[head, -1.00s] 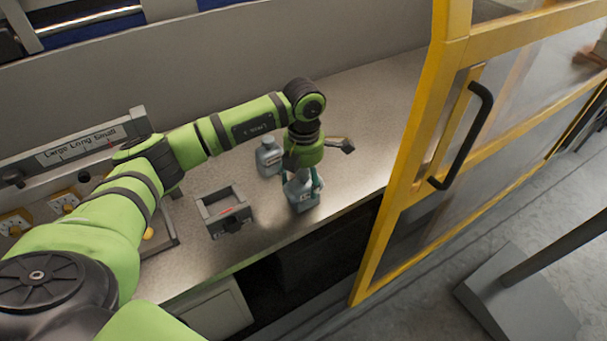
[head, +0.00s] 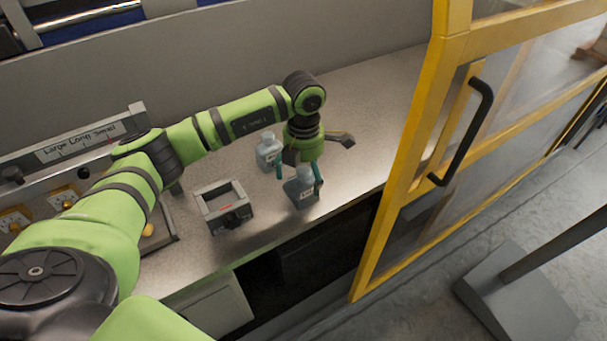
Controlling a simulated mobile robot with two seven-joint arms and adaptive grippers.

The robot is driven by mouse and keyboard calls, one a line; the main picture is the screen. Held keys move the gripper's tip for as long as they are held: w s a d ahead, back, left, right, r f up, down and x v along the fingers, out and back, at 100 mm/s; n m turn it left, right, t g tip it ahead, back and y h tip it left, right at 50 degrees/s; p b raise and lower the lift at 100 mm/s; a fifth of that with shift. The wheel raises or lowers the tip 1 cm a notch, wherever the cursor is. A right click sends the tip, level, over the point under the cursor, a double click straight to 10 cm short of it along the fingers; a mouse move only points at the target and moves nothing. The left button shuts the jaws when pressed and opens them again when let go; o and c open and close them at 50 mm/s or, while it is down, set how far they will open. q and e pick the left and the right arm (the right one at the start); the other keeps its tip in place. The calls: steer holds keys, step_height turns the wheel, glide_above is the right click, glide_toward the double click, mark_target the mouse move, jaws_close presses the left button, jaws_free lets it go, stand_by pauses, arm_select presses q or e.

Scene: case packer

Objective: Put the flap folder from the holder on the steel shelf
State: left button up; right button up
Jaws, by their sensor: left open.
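My left gripper (head: 302,178) points down at the worktop with its jaws open. I cannot pick out the steel shelf. My right gripper is not in view.
A second bottle (head: 268,152) stands just behind the gripper. A panel labelled "Large Long Small" (head: 82,143) and yellow knobs are at the left. A yellow-framed door with a black handle (head: 468,135) bounds the worktop (head: 365,95) on the right. The worktop's back right is clear.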

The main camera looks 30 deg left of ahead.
arm_select(q)
step_height(320, 180, up, 10)
steer(key=b, duration=0.3)
steer(key=shift+r, duration=0.7)
